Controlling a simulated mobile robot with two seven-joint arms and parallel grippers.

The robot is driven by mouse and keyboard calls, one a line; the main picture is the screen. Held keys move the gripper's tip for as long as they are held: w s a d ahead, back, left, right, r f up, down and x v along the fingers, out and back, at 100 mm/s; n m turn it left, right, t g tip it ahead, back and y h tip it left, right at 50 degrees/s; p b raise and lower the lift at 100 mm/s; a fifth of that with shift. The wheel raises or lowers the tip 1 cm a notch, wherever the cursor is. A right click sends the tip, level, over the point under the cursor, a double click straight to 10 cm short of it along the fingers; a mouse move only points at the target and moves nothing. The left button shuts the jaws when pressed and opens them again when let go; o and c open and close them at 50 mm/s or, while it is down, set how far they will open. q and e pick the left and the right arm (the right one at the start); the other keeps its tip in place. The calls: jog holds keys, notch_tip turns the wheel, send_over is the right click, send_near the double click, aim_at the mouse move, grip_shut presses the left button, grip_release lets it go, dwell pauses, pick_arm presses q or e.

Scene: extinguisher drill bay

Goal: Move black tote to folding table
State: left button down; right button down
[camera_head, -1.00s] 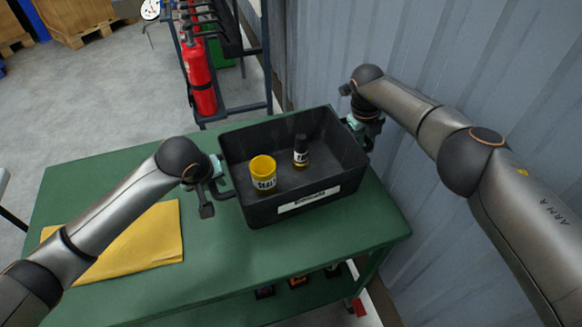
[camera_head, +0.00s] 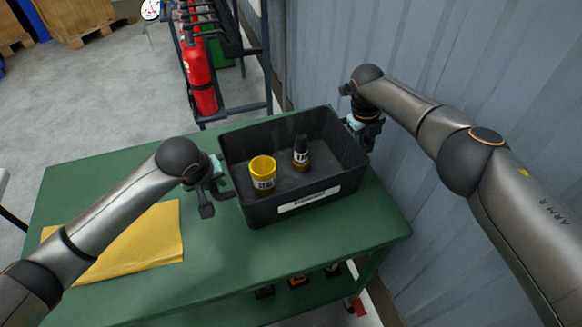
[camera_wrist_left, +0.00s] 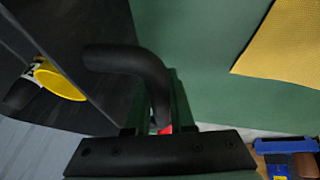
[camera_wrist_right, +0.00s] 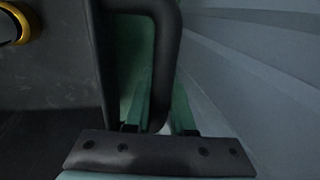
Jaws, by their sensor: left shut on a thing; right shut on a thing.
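The black tote (camera_head: 245,206) sits on the green cart top (camera_head: 215,262), with a pale label on its front wall. It holds a yellow-lidded jar (camera_head: 263,176) and a dark bottle (camera_head: 301,154). My left gripper (camera_head: 222,186) is at the tote's left side, shut on its left handle (camera_wrist_left: 150,75). My right gripper (camera_head: 356,124) is at the tote's right side, shut on its right handle (camera_wrist_right: 172,60). The right fingers are mostly hidden in the head view but show in the right wrist view. No folding table can be made out.
A folded yellow cloth (camera_head: 135,245) lies on the cart's left part. A rack with red fire extinguishers (camera_head: 200,75) stands behind the cart. A corrugated wall (camera_head: 440,60) is close on the right. Open floor (camera_head: 100,95) lies to the back left.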

pick_arm(q)
jog(key=shift+w+r, duration=0.15)
jog(key=shift+r, duration=0.15)
pick_arm(e)
jog(key=shift+w+r, duration=0.1)
jog(key=shift+r, duration=0.15)
